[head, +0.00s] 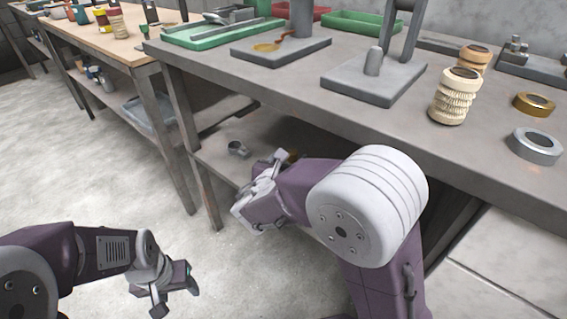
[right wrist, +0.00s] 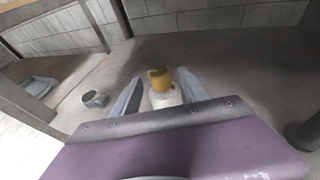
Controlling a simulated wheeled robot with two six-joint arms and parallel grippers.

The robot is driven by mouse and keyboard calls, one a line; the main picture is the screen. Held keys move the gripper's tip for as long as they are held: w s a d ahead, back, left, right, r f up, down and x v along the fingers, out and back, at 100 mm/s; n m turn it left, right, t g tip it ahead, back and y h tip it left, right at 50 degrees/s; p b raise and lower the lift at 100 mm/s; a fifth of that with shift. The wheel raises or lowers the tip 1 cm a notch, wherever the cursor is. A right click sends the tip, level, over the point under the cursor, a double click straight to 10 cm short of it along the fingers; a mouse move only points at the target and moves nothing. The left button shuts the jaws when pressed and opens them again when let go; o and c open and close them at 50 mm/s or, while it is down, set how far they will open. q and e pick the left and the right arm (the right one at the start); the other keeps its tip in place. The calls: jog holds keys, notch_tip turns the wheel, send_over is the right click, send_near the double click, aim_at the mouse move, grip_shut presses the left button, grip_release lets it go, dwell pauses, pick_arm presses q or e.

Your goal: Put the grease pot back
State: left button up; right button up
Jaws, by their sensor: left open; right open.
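A small pot with an orange-yellow top (right wrist: 160,78) and a pale body stands on the lower shelf in the right wrist view; I take it for the grease pot. My right gripper (right wrist: 160,92) is open, with one finger on either side of it. I cannot tell whether the fingers touch it. In the head view my right gripper (head: 262,185) is low beside the bench's lower shelf, and only a yellowish bit of the pot (head: 293,156) shows behind it. My left gripper (head: 175,292) is open and empty above the floor at lower left.
A grey metal cup-like piece (head: 237,148) lies on the lower shelf (head: 215,165), left of the pot. The bench top (head: 310,115) overhangs the shelf, with a bench leg (head: 195,150) at left. Stacked ribbed pieces (head: 454,98) and rings (head: 535,146) stand on top.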

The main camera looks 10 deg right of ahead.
jog(key=p+v, duration=0.3)
jog(key=v, duration=0.6)
jog(key=shift+s+r, duration=0.1)
